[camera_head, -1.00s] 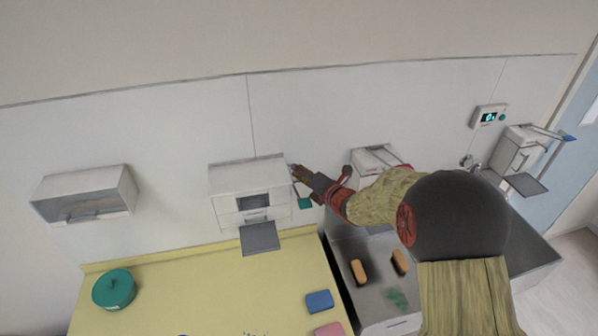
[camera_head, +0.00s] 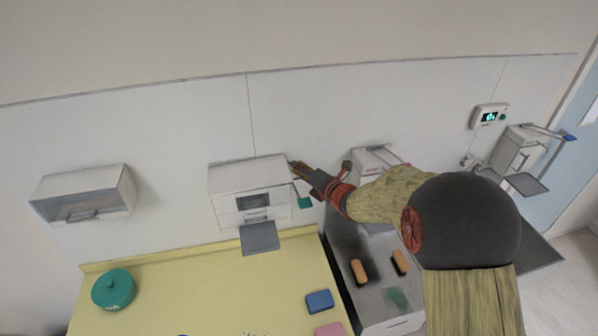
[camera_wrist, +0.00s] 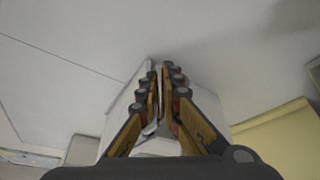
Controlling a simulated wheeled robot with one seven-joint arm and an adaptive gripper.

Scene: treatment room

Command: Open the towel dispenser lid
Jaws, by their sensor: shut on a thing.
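A white wall dispenser (camera_head: 245,188) with a dark window, a grey tray (camera_head: 260,237) below and a lever with a green end (camera_head: 305,202) hangs in the middle of the head view. My gripper (camera_head: 294,167) is at its upper right corner. In the wrist view my gripper (camera_wrist: 159,68) is closed against the white box (camera_wrist: 127,97), with a thin pale part between the fingers. The fingers hide most of that part, so I cannot tell exactly which piece it is. The dispenser's top looks closed.
Another white box (camera_head: 50,188) with a dark front and handle hangs at left. More dispensers (camera_head: 376,158) (camera_head: 517,150) are at right. A yellow counter (camera_head: 210,290) holds a green canister (camera_head: 113,290) and a blue sponge (camera_head: 319,301). A sink (camera_head: 372,270) lies under my arm.

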